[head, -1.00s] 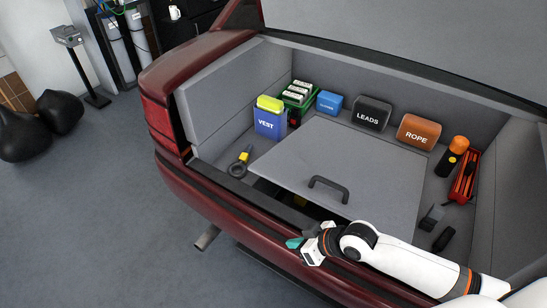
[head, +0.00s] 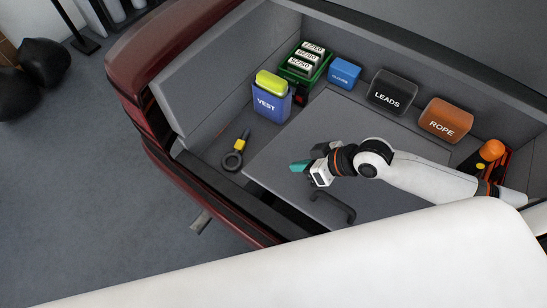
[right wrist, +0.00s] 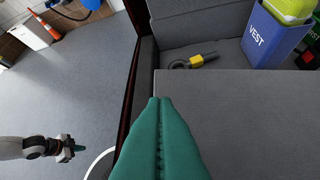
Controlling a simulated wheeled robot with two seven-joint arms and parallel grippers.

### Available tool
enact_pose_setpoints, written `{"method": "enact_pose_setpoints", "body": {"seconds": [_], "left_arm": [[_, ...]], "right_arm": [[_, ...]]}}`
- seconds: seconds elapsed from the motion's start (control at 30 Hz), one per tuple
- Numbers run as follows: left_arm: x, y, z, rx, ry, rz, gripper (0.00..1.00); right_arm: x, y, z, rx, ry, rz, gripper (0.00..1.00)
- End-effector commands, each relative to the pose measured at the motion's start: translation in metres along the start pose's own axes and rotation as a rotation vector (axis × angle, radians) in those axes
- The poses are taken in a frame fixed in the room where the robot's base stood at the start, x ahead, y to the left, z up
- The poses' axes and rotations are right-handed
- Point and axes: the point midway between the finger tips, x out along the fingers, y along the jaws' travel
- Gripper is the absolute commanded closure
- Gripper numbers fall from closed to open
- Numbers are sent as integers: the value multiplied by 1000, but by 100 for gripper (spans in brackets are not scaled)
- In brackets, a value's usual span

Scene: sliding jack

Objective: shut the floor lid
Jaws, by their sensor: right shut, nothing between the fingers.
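The floor lid (head: 290,150) is a grey panel in the car's boot, with a black bar handle (head: 335,203) near its front edge. Its front edge stands over a dark opening (head: 270,212), so it looks raised there. My right gripper (head: 301,165) is over the lid, behind and left of the handle, with its teal fingers shut and empty. In the right wrist view the shut fingers (right wrist: 160,125) point along the lid's left part (right wrist: 235,110). My left gripper (right wrist: 72,149) shows only there, at lower left, over the garage floor; its fingers are too small to judge.
On the boot floor stand a blue vest box (head: 270,100), a green crate (head: 304,62), a blue gloves box (head: 345,73), a black leads case (head: 391,92) and an orange rope case (head: 445,120). A yellow and black tool (head: 235,153) lies left of the lid.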

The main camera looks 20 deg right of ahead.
Motion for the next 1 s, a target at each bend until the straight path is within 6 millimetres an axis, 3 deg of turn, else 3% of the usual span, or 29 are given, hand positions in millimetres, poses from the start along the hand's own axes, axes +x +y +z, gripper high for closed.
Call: {"method": "enact_pose_setpoints", "body": {"seconds": [0.17,0.6,0.8,1.0], "left_arm": [[-3,0,-2,0,3,0,100],[-12,0,1,0,1,0,100],[-15,0,1,0,1,0,100],[-15,0,1,0,1,0,100]], "right_arm": [[16,1,0,4,-1,3,100],[104,2,0,3,1,3,100],[122,1,-23,2,3,1,100],[128,1,-29,0,1,0,100]]}}
